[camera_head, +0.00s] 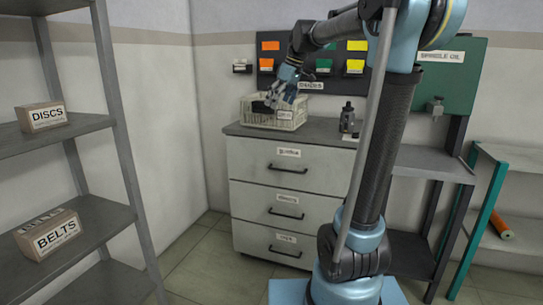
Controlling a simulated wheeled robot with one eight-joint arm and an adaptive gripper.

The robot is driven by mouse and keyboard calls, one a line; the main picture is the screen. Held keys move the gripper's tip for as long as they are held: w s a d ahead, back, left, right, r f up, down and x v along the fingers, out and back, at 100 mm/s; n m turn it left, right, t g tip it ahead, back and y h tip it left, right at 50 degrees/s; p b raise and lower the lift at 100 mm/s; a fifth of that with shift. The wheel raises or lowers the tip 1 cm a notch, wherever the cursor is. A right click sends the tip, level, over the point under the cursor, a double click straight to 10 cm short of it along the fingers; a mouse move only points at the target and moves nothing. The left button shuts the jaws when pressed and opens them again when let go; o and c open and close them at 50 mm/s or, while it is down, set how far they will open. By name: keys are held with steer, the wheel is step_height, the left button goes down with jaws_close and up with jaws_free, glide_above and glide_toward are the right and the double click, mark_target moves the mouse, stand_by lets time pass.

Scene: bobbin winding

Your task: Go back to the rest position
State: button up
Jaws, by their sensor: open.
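My gripper (283,92) hangs at the end of my arm, just above and partly in front of a cream basket (286,121) on top of the grey drawer cabinet (265,172). Its fingers are spread and nothing shows between them. A dark thing (260,107) shows in the basket, partly hidden by the gripper. The gap between the fingertips and the basket rim is too small to judge.
A dark bottle (347,118) stands on the cabinet right of the basket. A wall board (267,67) with coloured cards is behind my arm. Shelves with a DISCS box (43,117) and a BELTS box (50,235) stand left. Floor between shelves and cabinet is clear.

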steer(key=s+d+f+m+h, duration=0.1)
steer(key=s+d+f+m, duration=0.2)
steer(key=s+f, duration=0.7)
steer(key=s+d+f+m+h, duration=0.1)
steer(key=s+d+f+m, duration=0.3)
steer(key=s+d+f, duration=0.3)
steer(key=s+d+f+m+h, duration=0.1)
steer(key=s+d+f+m, duration=0.3)
steer(key=s+f, duration=1)
steer(key=shift+s+d, duration=0.95)
steer(key=shift+s, duration=0.15)
